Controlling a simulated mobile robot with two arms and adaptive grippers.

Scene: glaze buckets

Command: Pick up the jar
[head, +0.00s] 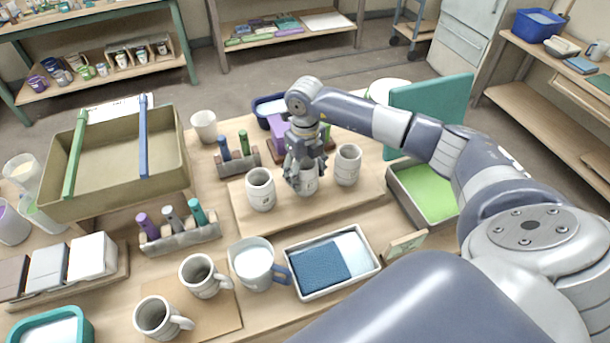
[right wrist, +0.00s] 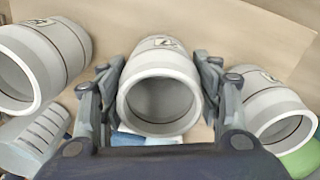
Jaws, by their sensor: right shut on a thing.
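A row of three pale grey, open-topped jars stands on a wooden board (head: 285,222) in the head view. My right gripper (head: 303,172) reaches down over the middle jar (head: 309,184) and is shut on it. In the right wrist view this jar (right wrist: 160,92) lies between the two fingers of the gripper (right wrist: 160,85), with its open mouth facing the camera. The left jar (head: 261,192) and the right jar (head: 347,167) stand apart on either side. I cannot tell whether the held jar touches the board. My left gripper is not in view.
Close around the board are a shallow tray with blue cloth (head: 332,262), a white pitcher (head: 256,266), two mugs, tool holders (head: 238,160) and a green-lined bin (head: 425,193). A large olive bin (head: 115,165) stands at the left.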

